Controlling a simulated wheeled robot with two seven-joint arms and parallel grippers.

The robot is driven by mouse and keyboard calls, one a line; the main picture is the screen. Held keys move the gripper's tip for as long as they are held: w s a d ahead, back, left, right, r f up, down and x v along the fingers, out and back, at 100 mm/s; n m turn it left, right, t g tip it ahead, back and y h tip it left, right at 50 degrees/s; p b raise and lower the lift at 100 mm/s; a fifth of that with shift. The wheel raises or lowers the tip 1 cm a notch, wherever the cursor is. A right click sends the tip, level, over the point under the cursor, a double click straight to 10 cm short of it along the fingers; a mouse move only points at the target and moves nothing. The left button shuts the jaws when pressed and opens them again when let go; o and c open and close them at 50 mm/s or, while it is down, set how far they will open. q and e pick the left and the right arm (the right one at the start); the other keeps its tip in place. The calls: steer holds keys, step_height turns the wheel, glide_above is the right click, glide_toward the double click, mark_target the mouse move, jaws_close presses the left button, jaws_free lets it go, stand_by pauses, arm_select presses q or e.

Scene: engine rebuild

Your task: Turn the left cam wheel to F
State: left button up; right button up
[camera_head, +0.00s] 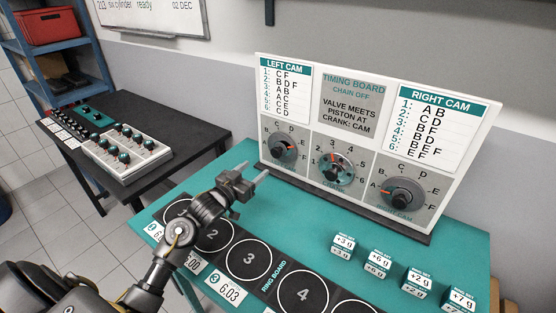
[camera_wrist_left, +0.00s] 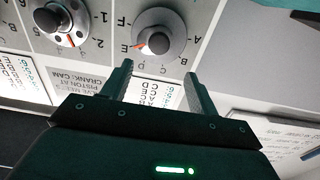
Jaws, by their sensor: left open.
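The left cam wheel (camera_head: 281,148) is a dark knob on a grey dial lettered around its rim, at the lower left of the timing board. It also shows in the left wrist view (camera_wrist_left: 160,34), upside down, with its red mark pointing at E. F is the neighbouring letter. My left gripper (camera_head: 253,175) is open and empty, in front of the board, a little left of and below the wheel. In the left wrist view its two fingers (camera_wrist_left: 158,76) are apart, short of the wheel. My right gripper is not in view.
The crank wheel (camera_head: 336,170) and right cam wheel (camera_head: 403,194) are on the same board (camera_head: 350,100). The ring board (camera_head: 249,258) lies on the teal table under my left arm. Several small weight blocks (camera_head: 378,264) stand at right. A side table (camera_head: 190,118) holds valve trays.

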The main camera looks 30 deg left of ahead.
mark_target(275, 155)
arm_select(q)
steer(key=w, duration=0.3)
steer(key=w+d+p, duration=0.1)
steer(key=w, duration=0.2)
steer(key=w+p, duration=0.1)
steer(key=w, duration=0.2)
steer(key=shift+w+d+f, duration=0.2)
steer(key=shift+w+d, duration=0.05)
steer(key=shift+w, duration=0.15)
steer(key=shift+w+d, duration=0.15)
steer(key=shift+w, duration=0.6)
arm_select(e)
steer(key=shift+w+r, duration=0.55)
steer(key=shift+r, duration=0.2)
arm_select(q)
steer(key=shift+c, duration=0.2)
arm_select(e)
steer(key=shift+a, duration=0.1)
arm_select(q)
steer(key=shift+f, duration=0.1)
steer(key=c, duration=1)
